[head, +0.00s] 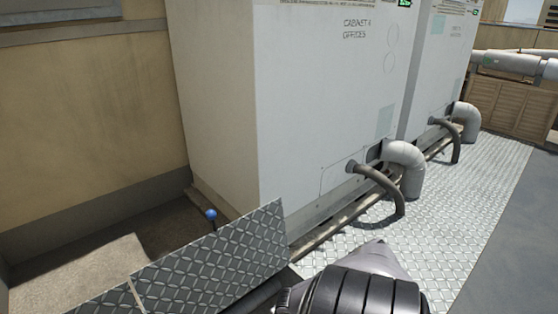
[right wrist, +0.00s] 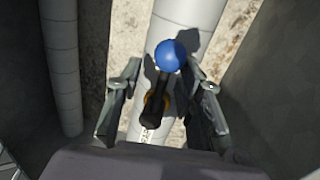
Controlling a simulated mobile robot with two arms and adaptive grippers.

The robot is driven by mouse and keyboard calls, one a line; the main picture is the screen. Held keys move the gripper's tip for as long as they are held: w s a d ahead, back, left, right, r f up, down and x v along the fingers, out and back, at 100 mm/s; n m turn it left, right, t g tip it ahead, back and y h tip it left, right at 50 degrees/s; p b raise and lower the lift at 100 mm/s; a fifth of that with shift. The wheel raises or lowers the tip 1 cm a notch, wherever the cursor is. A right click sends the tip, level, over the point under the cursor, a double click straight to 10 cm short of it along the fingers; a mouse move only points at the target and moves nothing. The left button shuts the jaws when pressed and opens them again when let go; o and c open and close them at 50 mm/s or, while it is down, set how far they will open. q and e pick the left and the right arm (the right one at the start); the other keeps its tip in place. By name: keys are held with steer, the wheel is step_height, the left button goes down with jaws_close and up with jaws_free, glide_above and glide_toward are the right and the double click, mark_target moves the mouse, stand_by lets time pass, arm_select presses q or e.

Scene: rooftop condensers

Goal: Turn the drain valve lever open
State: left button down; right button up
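The drain valve lever has a blue ball knob (right wrist: 171,55) on a black handle (right wrist: 158,97), with an orange-yellow part by its base. In the right wrist view it lies over a light grey pipe (right wrist: 187,15), roughly along it. In the head view only the blue knob (head: 211,214) shows, behind a raised tread plate. My right gripper (right wrist: 167,78) is open, a finger on each side of the handle; the knob reaches past the fingertips. The right finger is close to the handle; I cannot tell whether it touches. My left gripper is out of view.
Tilted tread plates (head: 215,262) stand in front of the valve recess. A white cabinet (head: 300,110) rises behind, with a beige wall (head: 85,110) at left. Another pipe (right wrist: 62,65) runs along the left in the wrist view. Tread-plate floor (head: 460,205) is open at right.

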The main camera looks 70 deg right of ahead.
steer(key=shift+o, duration=1.1)
steer(key=shift+a, duration=0.1)
steer(key=shift+s+r, duration=0.1)
steer(key=v, duration=1.1)
steer(key=shift+r, duration=0.4)
